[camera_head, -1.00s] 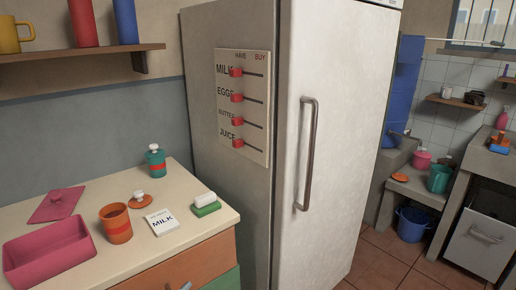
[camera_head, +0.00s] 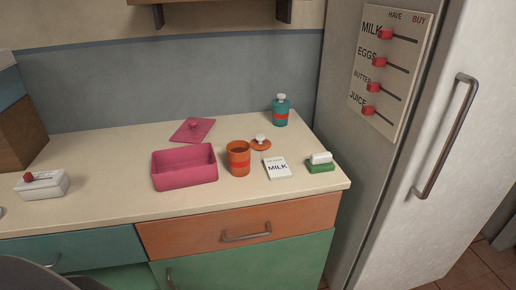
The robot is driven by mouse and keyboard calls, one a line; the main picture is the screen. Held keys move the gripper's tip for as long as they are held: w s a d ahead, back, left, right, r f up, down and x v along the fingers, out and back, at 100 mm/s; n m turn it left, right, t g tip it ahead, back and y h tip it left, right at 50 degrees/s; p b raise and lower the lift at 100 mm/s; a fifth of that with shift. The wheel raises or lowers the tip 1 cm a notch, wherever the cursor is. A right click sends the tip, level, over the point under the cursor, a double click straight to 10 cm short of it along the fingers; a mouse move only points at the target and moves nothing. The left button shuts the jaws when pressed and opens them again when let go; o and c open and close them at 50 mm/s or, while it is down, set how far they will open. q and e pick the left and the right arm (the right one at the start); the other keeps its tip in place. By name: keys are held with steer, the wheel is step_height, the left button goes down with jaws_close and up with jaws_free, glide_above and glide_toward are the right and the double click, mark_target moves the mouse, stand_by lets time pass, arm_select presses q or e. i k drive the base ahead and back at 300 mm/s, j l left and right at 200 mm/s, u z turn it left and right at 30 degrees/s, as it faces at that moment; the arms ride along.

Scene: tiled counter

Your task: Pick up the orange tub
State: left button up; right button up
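The orange tub (camera_head: 238,159) stands upright and open on the cream counter (camera_head: 100,205), with a red band around it. An orange lid (camera_head: 260,143) with a white knob lies on the counter just behind it to the right. Neither of my grippers shows in the head view.
A pink open box (camera_head: 184,168) is close left of the tub, with a pink lid (camera_head: 193,130) behind. A MILK card (camera_head: 277,168), a green and white block (camera_head: 320,163) and a teal bottle (camera_head: 281,111) are to the right. The fridge (camera_head: 460,150) bounds the right side.

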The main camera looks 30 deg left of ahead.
mark_target(239, 159)
steer(key=k+u, duration=0.1)
steer(key=u, duration=1.25)
